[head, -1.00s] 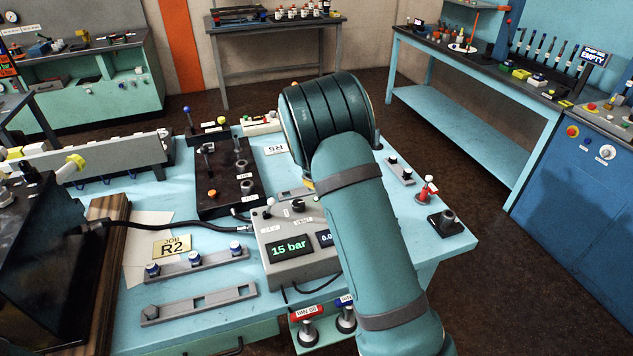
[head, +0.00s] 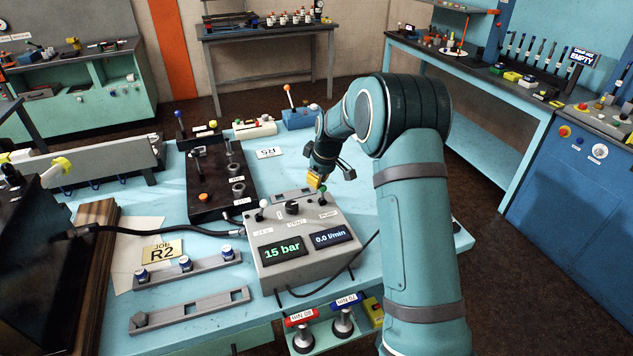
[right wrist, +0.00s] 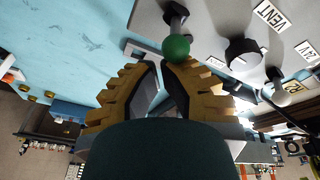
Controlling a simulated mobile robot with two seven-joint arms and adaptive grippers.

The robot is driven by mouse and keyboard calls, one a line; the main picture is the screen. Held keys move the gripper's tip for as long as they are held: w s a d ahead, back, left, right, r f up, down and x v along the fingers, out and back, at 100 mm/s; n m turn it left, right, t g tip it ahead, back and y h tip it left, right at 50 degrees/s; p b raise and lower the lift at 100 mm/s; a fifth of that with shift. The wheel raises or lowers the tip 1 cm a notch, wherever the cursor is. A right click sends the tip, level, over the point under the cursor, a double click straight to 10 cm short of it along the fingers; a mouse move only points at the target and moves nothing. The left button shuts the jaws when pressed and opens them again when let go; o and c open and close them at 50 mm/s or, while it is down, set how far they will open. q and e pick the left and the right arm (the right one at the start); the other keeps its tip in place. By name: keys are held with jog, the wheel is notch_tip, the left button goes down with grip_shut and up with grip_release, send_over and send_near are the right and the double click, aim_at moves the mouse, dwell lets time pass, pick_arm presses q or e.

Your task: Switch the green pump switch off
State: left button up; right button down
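The grey pump box (head: 300,262) stands on the light blue bench, with displays reading 15 bar and 0.0 l/min. Its green-tipped switch (head: 322,189) is at the back right of the top. The green ball (right wrist: 176,47) shows close up in the right wrist view; which way its lever is thrown I cannot tell. My right gripper (head: 317,183) is right beside the green ball. In the right wrist view its yellow-and-black fingers (right wrist: 161,66) meet at the tips, holding nothing visible, with the ball just beyond the tips. My left gripper is out of view.
A white-tipped switch (head: 265,204) and black knob (head: 292,207) share the box top. A black valve block (head: 212,205) stands left, with a hose nearby. Two slotted rails (head: 195,308) lie at the front left. A blue box with an orange lever (head: 300,118) stands behind.

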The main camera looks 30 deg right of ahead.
jog(key=shift+s+d+f+y+b, duration=0.1)
jog(key=shift+d+y+b, duration=0.15)
jog(key=shift+y+b, duration=0.15)
jog(key=shift+d, duration=0.25)
dwell(0.5)
jog(key=shift+r, duration=0.85)
